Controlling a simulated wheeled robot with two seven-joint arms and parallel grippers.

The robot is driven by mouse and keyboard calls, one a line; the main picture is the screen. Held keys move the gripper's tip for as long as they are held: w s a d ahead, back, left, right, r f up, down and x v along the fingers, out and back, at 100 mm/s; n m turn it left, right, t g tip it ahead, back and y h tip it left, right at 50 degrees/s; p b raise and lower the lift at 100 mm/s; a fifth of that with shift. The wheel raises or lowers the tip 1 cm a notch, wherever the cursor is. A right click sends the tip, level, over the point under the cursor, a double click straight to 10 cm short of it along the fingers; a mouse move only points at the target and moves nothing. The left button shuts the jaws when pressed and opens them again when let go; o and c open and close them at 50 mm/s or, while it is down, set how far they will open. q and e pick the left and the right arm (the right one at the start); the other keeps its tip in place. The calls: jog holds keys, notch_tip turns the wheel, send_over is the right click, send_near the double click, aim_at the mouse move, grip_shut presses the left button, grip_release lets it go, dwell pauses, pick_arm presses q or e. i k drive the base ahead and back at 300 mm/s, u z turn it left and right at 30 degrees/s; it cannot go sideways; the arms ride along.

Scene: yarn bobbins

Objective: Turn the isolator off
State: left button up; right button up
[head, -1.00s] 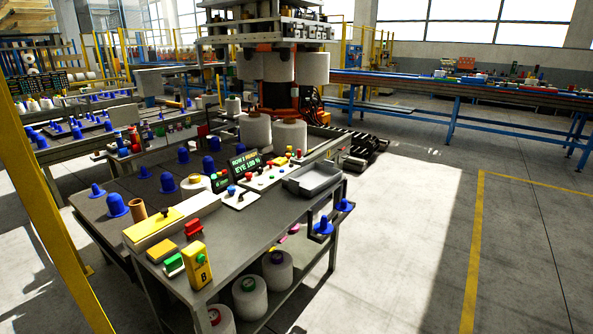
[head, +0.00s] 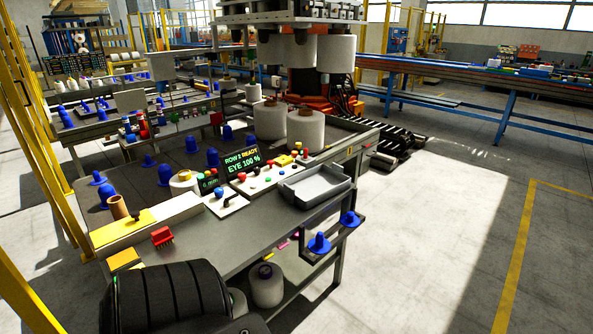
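I cannot tell for sure which control is the isolator. A small white plate (head: 228,204) with a blue knob and a dark upright handle lies on the grey bench. Behind it stands a sloped control panel (head: 266,180) with red, green and yellow buttons. A long box with a yellow top (head: 122,231) and a dark knob lies at the left of the bench. The switch positions are too small to read. Neither gripper is in view. A black ribbed shape, apparently part of my arm, covers the bench's near left corner.
A grey tray (head: 314,187) sits at the bench's right edge, with blue cones (head: 319,243) on a bracket below. A red block (head: 162,236) lies near the front. White bobbins (head: 305,127) stand behind. The floor at right is clear.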

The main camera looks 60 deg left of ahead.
aim_at(242, 176)
jog(key=z, duration=0.05)
jog(key=i, duration=1.15)
jog(key=u, duration=0.9)
jog(key=i, duration=0.85)
jog(key=u, duration=1.2)
jog(key=i, duration=0.2)
jog(key=u, duration=0.15)
